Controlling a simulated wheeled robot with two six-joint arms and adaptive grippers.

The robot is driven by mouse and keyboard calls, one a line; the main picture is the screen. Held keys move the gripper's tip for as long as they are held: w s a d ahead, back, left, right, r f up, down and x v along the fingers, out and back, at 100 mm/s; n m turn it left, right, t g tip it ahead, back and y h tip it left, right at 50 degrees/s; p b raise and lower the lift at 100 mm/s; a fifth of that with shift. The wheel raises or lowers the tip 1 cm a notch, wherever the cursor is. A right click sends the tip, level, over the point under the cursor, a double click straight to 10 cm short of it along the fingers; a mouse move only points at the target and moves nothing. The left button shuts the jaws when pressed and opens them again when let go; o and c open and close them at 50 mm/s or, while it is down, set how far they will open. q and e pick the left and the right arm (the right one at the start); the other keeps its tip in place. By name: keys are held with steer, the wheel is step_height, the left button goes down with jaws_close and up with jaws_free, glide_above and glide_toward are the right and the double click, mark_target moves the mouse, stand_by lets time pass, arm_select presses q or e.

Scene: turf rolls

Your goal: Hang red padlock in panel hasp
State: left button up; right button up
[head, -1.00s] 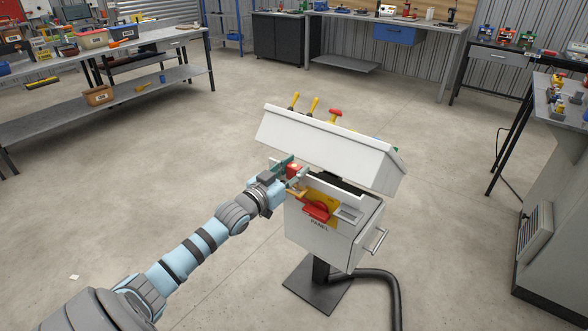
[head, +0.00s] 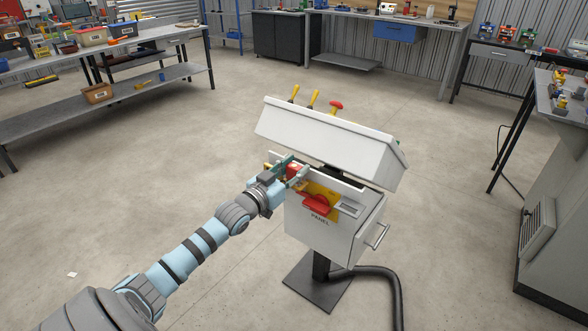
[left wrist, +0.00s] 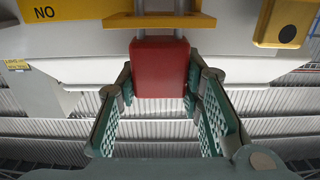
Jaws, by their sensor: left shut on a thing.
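The red padlock (left wrist: 160,68) is between the green-padded fingers of my left gripper (left wrist: 162,92), which is shut on its body. Its pale shackle legs run up to a yellow strip (left wrist: 118,21) in the left wrist view. I cannot tell whether the shackle passes through a hasp hole. In the head view my left gripper (head: 287,170) and the padlock (head: 293,168) are at the left front of the white panel box (head: 318,233), just under its sloped white top (head: 325,140). The panel hasp is mostly hidden behind the gripper. My right gripper is out of view.
The panel front has a red handle (head: 316,203) on a yellow plate and a metal side handle (head: 376,242). The box stands on a post with a dark base plate (head: 316,280) and a black hose (head: 388,281). Benches stand around; the floor between is clear.

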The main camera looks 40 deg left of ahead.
arm_select(q)
steer(key=shift+f+b, duration=0.4)
steer(key=shift+f, duration=0.05)
steer(key=o, duration=1.3)
steer(key=shift+r, duration=0.1)
step_height(320, 180, up, 10)
steer(key=shift+f, duration=0.1)
